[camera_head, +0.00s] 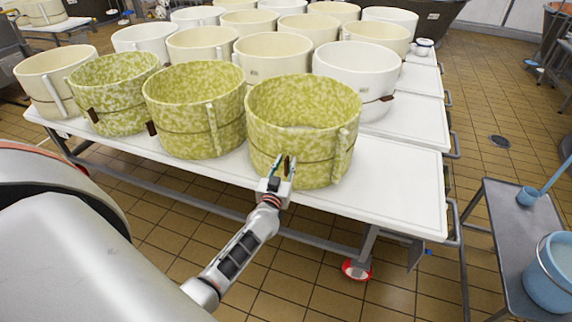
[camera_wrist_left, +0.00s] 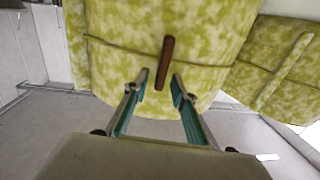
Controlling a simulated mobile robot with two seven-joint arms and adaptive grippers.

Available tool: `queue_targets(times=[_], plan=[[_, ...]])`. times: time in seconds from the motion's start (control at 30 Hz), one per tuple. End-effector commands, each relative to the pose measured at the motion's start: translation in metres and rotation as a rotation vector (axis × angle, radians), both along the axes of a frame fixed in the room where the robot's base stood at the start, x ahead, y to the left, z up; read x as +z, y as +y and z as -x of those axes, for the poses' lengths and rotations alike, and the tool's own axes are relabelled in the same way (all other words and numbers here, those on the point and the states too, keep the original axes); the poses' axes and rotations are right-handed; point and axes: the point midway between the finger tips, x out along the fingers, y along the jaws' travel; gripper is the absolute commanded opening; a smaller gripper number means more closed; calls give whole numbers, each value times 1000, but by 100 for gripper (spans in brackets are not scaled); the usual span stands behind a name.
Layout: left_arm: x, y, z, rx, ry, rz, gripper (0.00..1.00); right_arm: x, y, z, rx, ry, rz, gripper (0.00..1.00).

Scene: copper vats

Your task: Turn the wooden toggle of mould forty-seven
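A green-and-cream mottled mould (camera_head: 303,105) stands at the front edge of the white table, with a cord around it. A brown wooden toggle (camera_wrist_left: 166,62) hangs on the cord, near upright and slightly tilted. My left gripper (camera_head: 281,163) is in front of that mould. In the left wrist view my left gripper (camera_wrist_left: 160,84) is open, its two fingers apart on either side of the toggle's lower end. The toggle seems just beyond the fingertips; I cannot tell if they touch it. No mould number is readable. My right gripper is not in view.
Other mottled moulds (camera_head: 195,112) stand close to the left, and cream and white moulds (camera_head: 355,72) behind. The white table (camera_head: 390,190) is bare at right. A grey trolley (camera_head: 505,225) with a blue bucket (camera_head: 550,275) stands further right.

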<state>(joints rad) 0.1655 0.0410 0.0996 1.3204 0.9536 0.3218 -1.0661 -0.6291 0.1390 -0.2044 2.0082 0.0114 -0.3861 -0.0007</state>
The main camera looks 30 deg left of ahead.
Motion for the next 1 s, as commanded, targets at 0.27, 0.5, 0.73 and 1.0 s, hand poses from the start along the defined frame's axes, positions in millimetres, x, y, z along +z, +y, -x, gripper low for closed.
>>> queue_targets(times=[0.27,0.5,0.73,1.0], plan=[[0,0,0,-1,0,0,2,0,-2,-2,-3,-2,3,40],[0,0,0,0,0,1,0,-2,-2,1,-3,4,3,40],[1,1,1,-1,-16,42,0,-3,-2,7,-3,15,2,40],[1,5,2,-2,-72,203,0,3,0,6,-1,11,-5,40]])
